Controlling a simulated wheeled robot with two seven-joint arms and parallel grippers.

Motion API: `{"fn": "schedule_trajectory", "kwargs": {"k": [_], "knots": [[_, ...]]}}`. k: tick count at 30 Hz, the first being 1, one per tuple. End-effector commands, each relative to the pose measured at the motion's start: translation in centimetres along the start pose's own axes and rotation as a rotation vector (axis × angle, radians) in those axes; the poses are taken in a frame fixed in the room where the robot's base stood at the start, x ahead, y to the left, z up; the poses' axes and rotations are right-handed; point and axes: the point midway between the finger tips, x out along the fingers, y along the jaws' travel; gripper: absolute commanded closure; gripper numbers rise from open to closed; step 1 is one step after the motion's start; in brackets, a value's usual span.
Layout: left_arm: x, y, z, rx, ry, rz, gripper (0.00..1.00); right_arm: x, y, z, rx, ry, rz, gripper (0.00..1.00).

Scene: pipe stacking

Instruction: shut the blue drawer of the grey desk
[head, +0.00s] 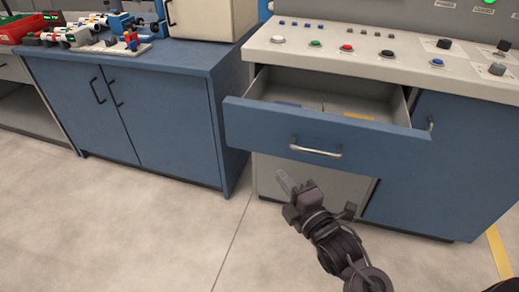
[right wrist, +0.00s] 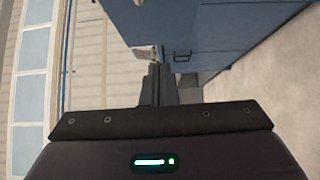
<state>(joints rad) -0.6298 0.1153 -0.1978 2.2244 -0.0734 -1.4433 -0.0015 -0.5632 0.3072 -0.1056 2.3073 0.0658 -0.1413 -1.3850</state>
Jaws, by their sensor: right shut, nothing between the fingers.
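The blue drawer (head: 325,132) of the grey desk (head: 380,62) stands pulled out in the head view. Its open top shows a grey inside with a few small blue and yellow things in it. A silver bar handle (head: 316,152) is on its front. My right gripper (head: 286,184) is below and a little left of the handle, apart from the drawer front, with its fingers together and empty. In the right wrist view the shut fingers (right wrist: 161,84) point towards blue furniture. My left gripper is not in view.
A blue cabinet (head: 130,110) with parts on top stands to the left. A blue door (head: 450,165) is right of the drawer. Buttons, including a red one (head: 346,48), line the desk top. The floor (head: 130,220) in front is clear.

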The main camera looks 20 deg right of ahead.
Motion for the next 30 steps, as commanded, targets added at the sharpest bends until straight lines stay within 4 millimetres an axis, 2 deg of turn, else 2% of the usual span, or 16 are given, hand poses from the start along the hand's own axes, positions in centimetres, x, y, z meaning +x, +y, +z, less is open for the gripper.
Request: {"fn": "schedule_trajectory", "kwargs": {"k": [5, 17, 18, 24, 30], "knots": [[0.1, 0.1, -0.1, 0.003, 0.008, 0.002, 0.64, 2.3, 0.1, 0.0, 0.003, -0.001, 0.003, 1.00], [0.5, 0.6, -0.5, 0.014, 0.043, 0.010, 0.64, 9.9, 0.0, 0.0, 0.006, -0.001, 0.001, 1.00], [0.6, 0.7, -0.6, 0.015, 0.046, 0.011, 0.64, 10.4, 0.0, 0.6, 0.003, -0.003, 0.000, 1.00], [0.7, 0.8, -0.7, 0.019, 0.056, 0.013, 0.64, 12.0, -0.1, 2.3, 0.003, -0.001, -0.002, 1.00], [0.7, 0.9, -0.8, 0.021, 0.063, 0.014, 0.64, 12.4, -0.1, 2.9, 0.004, -0.001, -0.002, 1.00]]}}
